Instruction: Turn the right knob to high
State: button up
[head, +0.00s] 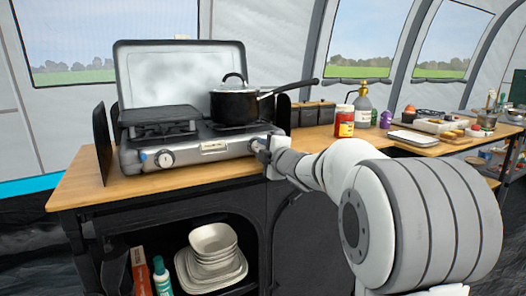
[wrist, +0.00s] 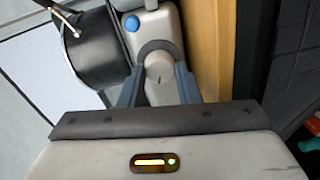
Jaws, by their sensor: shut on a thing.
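The right knob (wrist: 158,66) of the camping stove (head: 212,148) is pale and round, with a dark ring around its base. In the wrist view it sits between the two blue-grey fingers of my gripper (wrist: 160,78), which are shut on its sides. A small dark mark shows on the knob, but I cannot read its setting. In the head view my gripper (head: 264,146) is at the right end of the stove's front panel and mostly hides this knob. The left knob (head: 165,158) is in plain view, with nothing touching it.
A black pot (head: 236,106) stands on the right burner, its handle reaching right above my arm. A griddle plate (head: 160,114) covers the left burner. A blue button (wrist: 132,23) is close to the gripped knob. A red-labelled jar (head: 344,122) and a bottle (head: 362,108) stand right.

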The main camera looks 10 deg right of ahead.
jog(key=o, duration=1)
jog(key=m+p, duration=0.2)
jog(key=p, duration=0.1)
jog(key=shift+r+m, duration=0.2)
jog(key=shift+m, duration=0.1)
jog(key=m+p, duration=0.3)
jog(key=shift+m+p, duration=0.4)
jog(key=m+p, duration=0.6)
jog(key=p, duration=0.1)
jog(key=shift+m+y, duration=0.4)
jog(key=shift+s+d+r+m+g+h+p, duration=0.45)
jog(key=shift+s+r+m+g+h+p, duration=0.95)
jog(key=shift+s+p, duration=2.45)
jog(key=shift+s+d+r+m+g+h+p, duration=0.6)
jog(key=shift+s+r+g+p, duration=1.3)
jog(key=shift+s, duration=4.2)
jog(key=shift+s+d+r+m+g+h+p, duration=0.25)
jog(key=shift+s+r+m+g+h+p, duration=1.5)
jog(key=shift+s, duration=3.2)
